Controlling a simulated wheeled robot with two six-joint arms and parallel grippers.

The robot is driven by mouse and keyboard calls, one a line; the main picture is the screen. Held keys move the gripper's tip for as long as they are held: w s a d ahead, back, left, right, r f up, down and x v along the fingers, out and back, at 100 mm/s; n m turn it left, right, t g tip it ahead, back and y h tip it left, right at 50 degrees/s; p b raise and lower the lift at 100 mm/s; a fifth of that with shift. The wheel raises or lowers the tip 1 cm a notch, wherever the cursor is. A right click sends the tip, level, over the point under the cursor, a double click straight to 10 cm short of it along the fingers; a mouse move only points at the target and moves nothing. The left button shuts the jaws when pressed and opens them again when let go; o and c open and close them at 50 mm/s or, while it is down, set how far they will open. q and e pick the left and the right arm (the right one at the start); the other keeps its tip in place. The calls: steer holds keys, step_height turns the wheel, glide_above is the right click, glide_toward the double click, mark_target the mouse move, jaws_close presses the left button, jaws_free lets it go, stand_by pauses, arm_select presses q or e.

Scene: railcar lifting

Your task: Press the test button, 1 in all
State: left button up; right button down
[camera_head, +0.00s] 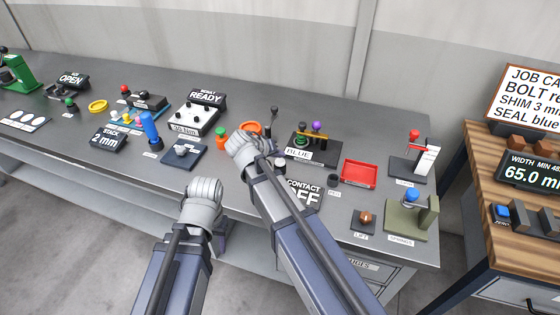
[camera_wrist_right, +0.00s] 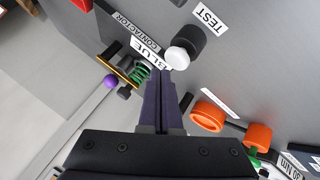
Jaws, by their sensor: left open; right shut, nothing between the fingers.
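A display (camera_head: 304,191) reads CONTACT and, partly covered, OFF.
The contactor fixture (camera_head: 316,137) with a green spring, purple ball and BLUE sign stands beside the button. A red tray (camera_head: 359,174) lies to its right. A wooden-topped table (camera_head: 480,165) stands at the right.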

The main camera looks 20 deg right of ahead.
mark_target(278, 163)
steer(key=shift+f+b, duration=0.4)
steer(key=shift+b, duration=0.05)
steer(key=shift+f+b, duration=0.6)
steer(key=shift+f, duration=0.05)
stand_by(0.8)
steer(key=shift+r, duration=0.15)
steer(key=shift+r+p, duration=0.95)
steer(key=shift+p, duration=0.15)
step_height(278, 163, up, 5)
steer(key=p, duration=0.5)
